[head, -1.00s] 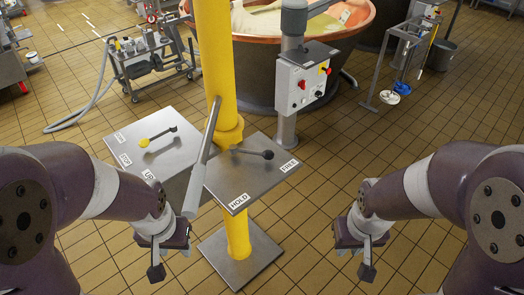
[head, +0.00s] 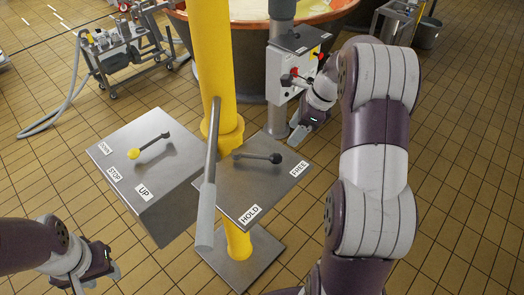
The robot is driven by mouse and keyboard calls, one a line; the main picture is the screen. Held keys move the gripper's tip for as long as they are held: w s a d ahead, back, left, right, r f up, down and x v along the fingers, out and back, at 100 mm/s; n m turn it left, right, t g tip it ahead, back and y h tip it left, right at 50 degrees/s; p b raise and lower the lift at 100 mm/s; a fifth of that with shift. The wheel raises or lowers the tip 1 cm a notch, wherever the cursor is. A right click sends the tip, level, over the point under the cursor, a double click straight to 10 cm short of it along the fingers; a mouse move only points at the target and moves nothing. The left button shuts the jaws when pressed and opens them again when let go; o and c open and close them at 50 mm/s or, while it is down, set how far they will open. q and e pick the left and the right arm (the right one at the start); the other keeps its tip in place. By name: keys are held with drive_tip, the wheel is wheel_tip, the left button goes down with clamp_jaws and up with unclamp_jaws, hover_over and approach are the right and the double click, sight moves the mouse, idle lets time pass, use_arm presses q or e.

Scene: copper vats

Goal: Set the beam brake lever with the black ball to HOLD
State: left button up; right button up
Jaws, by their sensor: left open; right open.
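The beam brake lever (head: 257,156) is a dark bar ending in a black ball (head: 276,158). It lies over a grey metal plate (head: 235,190) on the yellow post and points right, its ball nearer the FREE label (head: 300,169) than the HOLD label (head: 250,215). My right gripper (head: 297,134) is open and empty, beyond the plate and to the right of the ball, apart from it in the picture. My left gripper (head: 108,278) is open and empty at the lower left, well away from the lever.
A yellow post (head: 213,70) and a slanted grey handle (head: 207,190) stand left of the lever. A second panel (head: 150,180) carries a yellow-ball lever (head: 148,146) with UP, STOP and DOWN labels. A control box (head: 284,75) stands behind my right gripper.

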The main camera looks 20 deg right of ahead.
drive_tip(key=b, duration=0.3)
approach(277, 155)
drive_tip(key=f, duration=0.2)
drive_tip(key=x, duration=0.2)
drive_tip(key=p+x, duration=0.1)
drive_tip(key=x, duration=0.3)
drive_tip(key=shift+w+a+f+p, duration=0.25)
drive_tip(key=shift+w+a+p, duration=0.05)
drive_tip(key=shift+w+a, duration=0.1)
drive_tip(key=shift+s+f, duration=0.15)
drive_tip(key=shift+f, duration=0.25)
use_arm(q)
wheel_tip(277, 155, down, 2)
drive_tip(key=shift+d+f, duration=0.1)
drive_tip(key=shift+f, duration=0.05)
use_arm(e)
drive_tip(key=shift+a+f, duration=0.15)
clamp_jaws()
